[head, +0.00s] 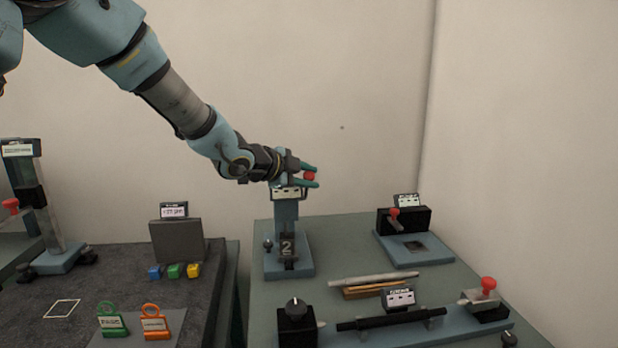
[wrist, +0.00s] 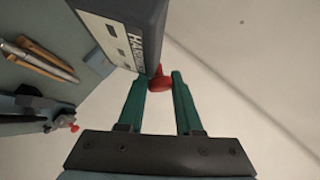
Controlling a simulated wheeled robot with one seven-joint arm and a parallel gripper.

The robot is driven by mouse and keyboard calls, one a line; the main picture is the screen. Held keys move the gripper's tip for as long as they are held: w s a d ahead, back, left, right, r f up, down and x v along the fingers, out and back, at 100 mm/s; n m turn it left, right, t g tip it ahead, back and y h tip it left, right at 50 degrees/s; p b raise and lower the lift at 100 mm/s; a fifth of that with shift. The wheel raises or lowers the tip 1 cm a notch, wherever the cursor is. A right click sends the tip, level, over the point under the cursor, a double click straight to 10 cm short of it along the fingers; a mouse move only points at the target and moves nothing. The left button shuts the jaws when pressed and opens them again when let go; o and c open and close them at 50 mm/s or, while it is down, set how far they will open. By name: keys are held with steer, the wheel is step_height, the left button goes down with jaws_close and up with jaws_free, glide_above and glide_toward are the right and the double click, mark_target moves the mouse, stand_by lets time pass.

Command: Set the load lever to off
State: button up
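The load lever's red knob (head: 309,176) is at the upper part of a blue-grey tester post (head: 286,215) marked 2, on the green bench. My gripper (head: 312,177) reaches in from the left at that height, one green finger above the knob and one below. In the wrist view the red knob (wrist: 161,82) fills the space between the fingertips (wrist: 161,78), so the gripper appears shut on it. The tester's dark head with a HARDNESS label (wrist: 125,35) is close beside the left finger. The lever arm is mostly hidden, and its setting cannot be read.
To the right stand a black box with a red-knobbed lever (head: 404,220) and a long fixture with another red knob (head: 489,284). Rods (head: 372,281) lie mid-bench. At left, a dark table holds small coloured blocks (head: 174,271) and tags. Space above the bench right of my gripper is clear.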

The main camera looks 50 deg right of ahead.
steer(key=o, duration=0.4)
steer(key=b+v, duration=0.1)
steer(key=v, duration=0.9)
steer(key=shift+a+r, duration=0.15)
steer(key=shift+a, duration=0.25)
